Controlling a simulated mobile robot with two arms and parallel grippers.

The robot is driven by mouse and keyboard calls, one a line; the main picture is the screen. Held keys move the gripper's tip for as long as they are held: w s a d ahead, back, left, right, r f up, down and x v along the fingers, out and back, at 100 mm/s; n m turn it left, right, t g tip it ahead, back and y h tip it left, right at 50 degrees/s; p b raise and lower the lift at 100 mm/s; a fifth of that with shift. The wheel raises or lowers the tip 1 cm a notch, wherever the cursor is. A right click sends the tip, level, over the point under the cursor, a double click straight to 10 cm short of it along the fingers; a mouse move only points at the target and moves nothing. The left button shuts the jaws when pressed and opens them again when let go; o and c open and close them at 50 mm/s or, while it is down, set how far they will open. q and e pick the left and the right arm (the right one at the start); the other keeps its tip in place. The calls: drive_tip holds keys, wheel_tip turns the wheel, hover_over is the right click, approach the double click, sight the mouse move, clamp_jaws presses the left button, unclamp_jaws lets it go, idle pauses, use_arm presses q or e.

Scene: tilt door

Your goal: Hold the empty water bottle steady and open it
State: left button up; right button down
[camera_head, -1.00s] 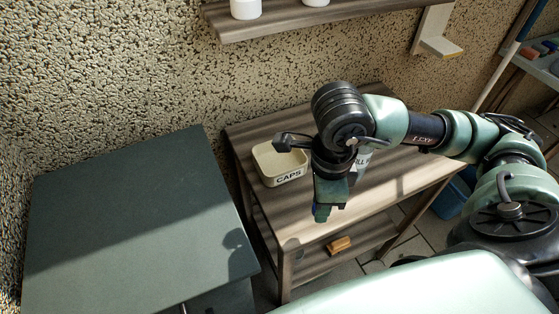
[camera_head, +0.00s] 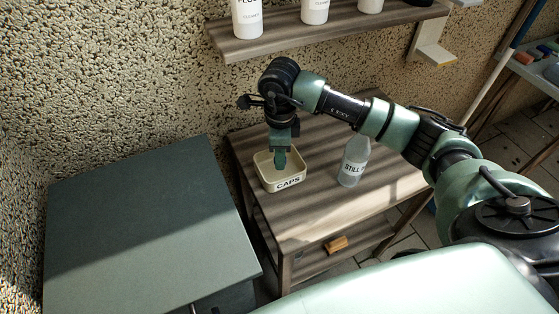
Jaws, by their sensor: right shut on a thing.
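The clear water bottle (camera_head: 352,165), with a white label reading "STILL", stands upright on the wooden table (camera_head: 325,215). My right arm link passes just in front of its top, so its mouth is hard to make out. The cream tray marked "CAPS" (camera_head: 288,184) sits at the table's left end. My right gripper (camera_head: 280,164) points down over the tray, its fingertips at the tray's opening. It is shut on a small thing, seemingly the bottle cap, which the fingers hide. My left gripper is not in view.
A wall shelf (camera_head: 330,30) with several white bottles hangs above the table. A dark green cabinet top (camera_head: 150,220) stands at the left. A small orange-brown block (camera_head: 336,244) lies on the lower shelf. The tabletop around the bottle is mostly clear.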

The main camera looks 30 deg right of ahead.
sight(280, 172)
wheel_tip(280, 172, down, 4)
drive_tip(key=shift+r+p, duration=0.2)
drive_tip(key=shift+p, duration=0.3)
drive_tip(key=shift+w+f+p, duration=0.15)
drive_tip(key=shift+f+p, duration=0.05)
drive_tip(key=shift+p, duration=0.15)
drive_tip(key=shift+f+b, duration=0.35)
drive_tip(key=shift+f, duration=0.05)
drive_tip(key=c, duration=1.1)
unclamp_jaws()
drive_tip(key=shift+r, duration=0.25)
wheel_tip(280, 172, up, 7)
drive_tip(key=shift+f+b, duration=0.1)
drive_tip(key=shift+b, duration=0.4)
drive_tip(key=shift+r, duration=0.4)
